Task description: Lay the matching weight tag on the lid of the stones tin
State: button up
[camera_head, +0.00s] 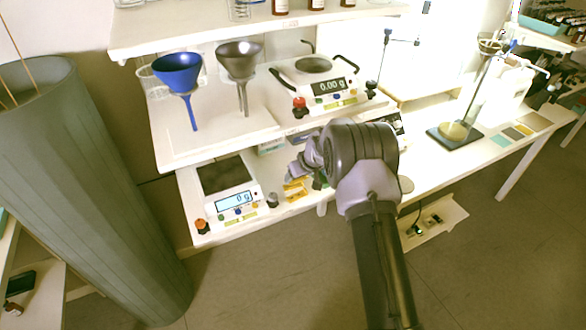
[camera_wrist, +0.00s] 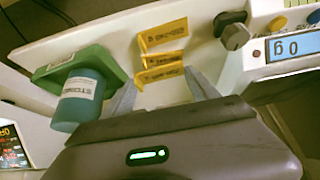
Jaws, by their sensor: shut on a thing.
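Yellow weight tags (camera_wrist: 163,36) stand in a short row on the white shelf, with printed text too small to read surely; they also show in the head view (camera_head: 295,189). My gripper (camera_wrist: 161,78) has its fingers on either side of the nearest tag (camera_wrist: 162,75) and is shut on it, close to the other tags. The stones tin (camera_wrist: 72,108) is a teal cylinder with a white label, left of my gripper in the wrist view. My gripper (camera_head: 312,181) also shows in the head view, where I cannot make out the tin.
An upper shelf (camera_head: 215,140) with funnels overhangs behind.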

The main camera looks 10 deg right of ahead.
jog(key=s+a+r+m, duration=0.1)
jog(key=s+r, duration=0.6)
jog(key=s, duration=0.5)
jog(key=s+a+r+m+h, duration=0.1)
jog(key=s+r+m, duration=0.1)
jog(key=s+r, duration=0.6)
jog(key=s, duration=0.5)
jog(key=shift+a+h+b, duration=0.3)
